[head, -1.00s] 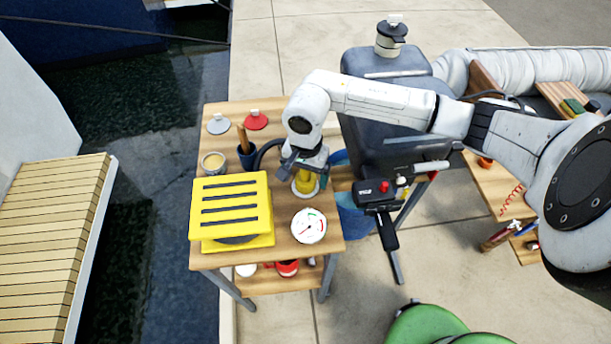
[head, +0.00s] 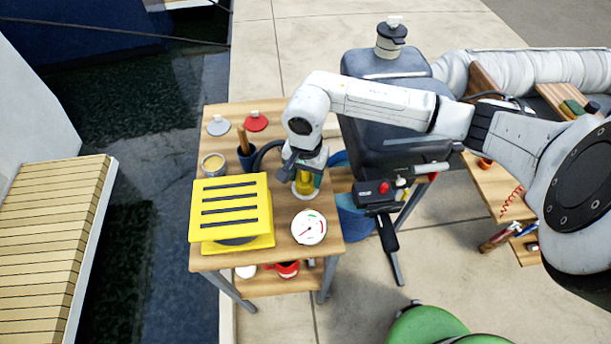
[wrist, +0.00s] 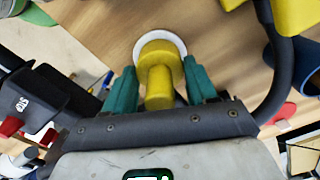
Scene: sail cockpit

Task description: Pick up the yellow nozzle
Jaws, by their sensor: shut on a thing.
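The yellow nozzle (head: 304,183) stands on the small wooden table in the head view, with a white round base under it. In the wrist view the nozzle (wrist: 159,75) is between the teal fingers of my gripper (wrist: 160,88). My gripper (head: 305,180) reaches down from above and is shut on the nozzle. The white base still looks to be at the tabletop; I cannot tell whether it is lifted. The fingers partly hide the nozzle in the head view.
A yellow slotted box (head: 231,208) stands left of the nozzle, and a white dial gauge (head: 309,227) lies in front. A large grey outboard motor (head: 385,120) stands at the right.

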